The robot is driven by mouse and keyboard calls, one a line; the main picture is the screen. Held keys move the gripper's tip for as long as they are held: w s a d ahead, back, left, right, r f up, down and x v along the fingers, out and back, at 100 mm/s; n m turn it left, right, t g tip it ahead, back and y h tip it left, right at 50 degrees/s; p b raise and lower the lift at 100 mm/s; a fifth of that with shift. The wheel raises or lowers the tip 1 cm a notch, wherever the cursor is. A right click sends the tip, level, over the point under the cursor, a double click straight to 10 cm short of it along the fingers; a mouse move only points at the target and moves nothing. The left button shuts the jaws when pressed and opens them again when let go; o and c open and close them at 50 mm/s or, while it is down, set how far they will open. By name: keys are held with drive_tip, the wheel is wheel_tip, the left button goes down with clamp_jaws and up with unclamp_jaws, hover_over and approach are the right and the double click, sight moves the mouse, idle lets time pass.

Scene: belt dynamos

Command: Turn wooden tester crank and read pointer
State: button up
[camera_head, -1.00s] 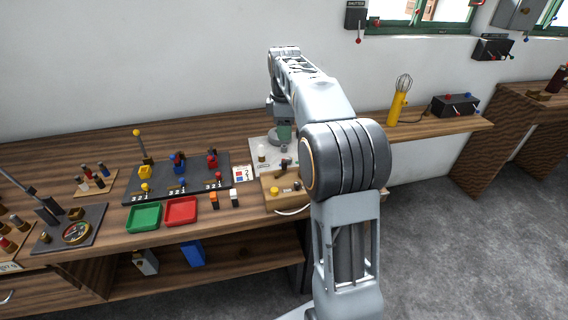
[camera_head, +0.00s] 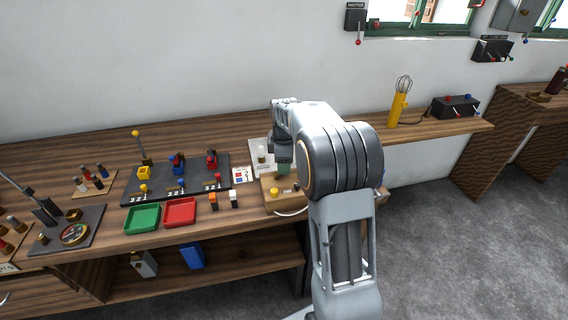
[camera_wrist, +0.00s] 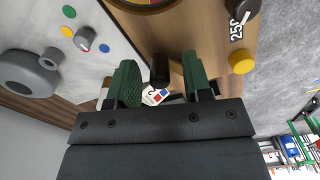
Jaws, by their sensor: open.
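The wooden tester (camera_head: 270,203) is a light wood box at the right end of the bench top, with a yellow button (camera_head: 274,191) on it. It fills the upper middle of the wrist view (camera_wrist: 205,32), with a yellow button, a black knob by a "250" mark, and part of a round dial (camera_wrist: 150,4) cut off at the top edge. The pointer reading cannot be made out. A dark upright handle (camera_wrist: 160,68), apparently the crank's, stands between the green fingers of my gripper (camera_wrist: 161,82). The gripper is open, with gaps on both sides of the handle.
A pale panel (camera_wrist: 85,45) with a grey round part lies beside the tester. Green tray (camera_head: 143,218) and red tray (camera_head: 181,212) sit left of it, before a dark switch board (camera_head: 197,178). A yellow caged lamp (camera_head: 398,106) stands on the right shelf.

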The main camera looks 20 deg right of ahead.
drive_tip(key=shift+c, duration=0.3)
clamp_jaws()
drive_tip(key=shift+s, duration=0.1)
